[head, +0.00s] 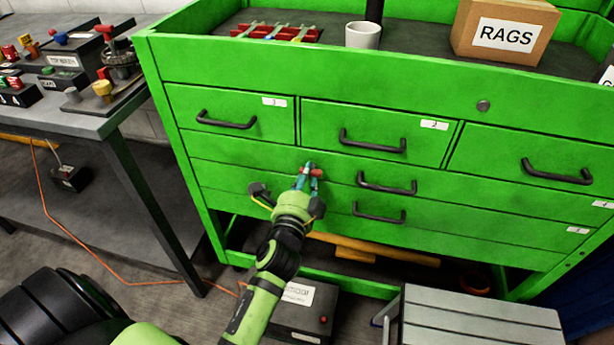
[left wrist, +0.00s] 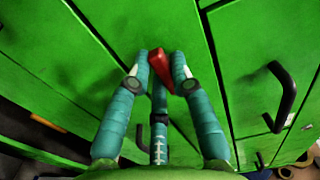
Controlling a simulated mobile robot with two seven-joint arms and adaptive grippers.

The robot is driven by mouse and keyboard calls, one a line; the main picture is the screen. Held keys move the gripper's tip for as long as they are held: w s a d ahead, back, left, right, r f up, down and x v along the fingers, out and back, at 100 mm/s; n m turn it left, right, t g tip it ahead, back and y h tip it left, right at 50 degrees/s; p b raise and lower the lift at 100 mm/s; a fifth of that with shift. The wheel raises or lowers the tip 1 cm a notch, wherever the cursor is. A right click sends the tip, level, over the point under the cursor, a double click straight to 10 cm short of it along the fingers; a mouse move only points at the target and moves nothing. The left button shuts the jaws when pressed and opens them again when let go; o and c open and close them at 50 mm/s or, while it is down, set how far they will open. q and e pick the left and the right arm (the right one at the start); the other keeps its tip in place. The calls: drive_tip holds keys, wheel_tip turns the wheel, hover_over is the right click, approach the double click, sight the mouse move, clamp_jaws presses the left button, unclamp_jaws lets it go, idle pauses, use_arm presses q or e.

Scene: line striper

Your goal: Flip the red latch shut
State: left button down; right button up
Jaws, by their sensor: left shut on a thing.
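The red latch (left wrist: 160,68) is a small tapered red piece at the green cabinet front, between the fingertips in the left wrist view. In the head view only a little of the red latch (head: 317,173) shows beside the fingers. My left gripper (head: 308,170) reaches the drawer fronts below drawer 2. Its teal fingers (left wrist: 162,75) are shut on the latch, with a finger on each side. The fingers hide part of the latch and its mount. My right gripper is not in view.
The green cabinet (head: 240,148) has several drawers with black handles; one handle (head: 387,183) is just right of my gripper. A grey step stool (head: 480,320) stands at lower right. A workbench (head: 95,122) with controls is at left. An orange cable (head: 75,245) crosses the floor.

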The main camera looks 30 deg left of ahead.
use_arm(q)
drive_tip(key=shift+r, duration=0.1)
drive_tip(key=c, duration=1.1)
unclamp_jaws()
drive_tip(key=v, duration=0.7)
drive_tip(key=shift+s, duration=0.2)
